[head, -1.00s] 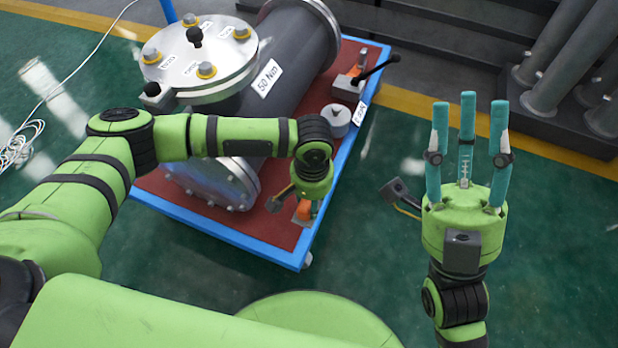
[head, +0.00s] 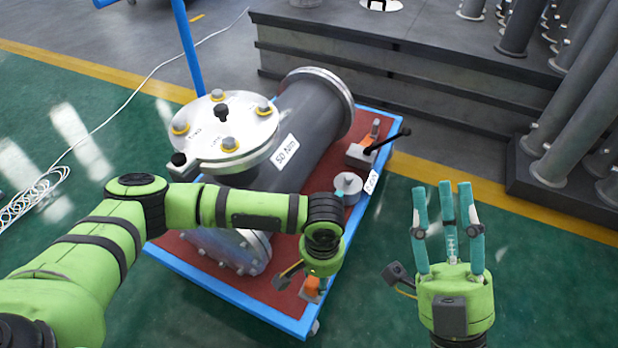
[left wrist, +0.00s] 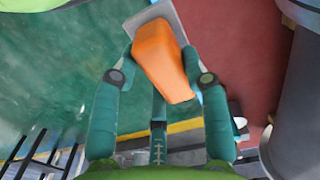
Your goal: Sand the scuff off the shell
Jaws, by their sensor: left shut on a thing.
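The shell (head: 312,122) is a dark grey flanged cylinder lying on a red-topped cart with a blue rim (head: 238,295). A bolted pale metal cover (head: 205,142) is at its near left end, and a "50 Nm" label is on its side. I cannot make out a scuff. My left gripper (left wrist: 160,62) is shut on an orange block with a grey plate (left wrist: 163,55). In the head view the orange block (head: 312,287) shows over the cart's near right corner, below my wrist; whether it touches the cart is unclear. My right gripper (head: 448,222) is open and empty, fingers up, right of the cart.
A white-grey cylinder (head: 347,187) and a grey tool with a black lever (head: 372,150) sit on the cart's right side. Grey pipes (head: 570,120) and dark steps (head: 400,60) stand behind. A white cable (head: 35,195) lies at left.

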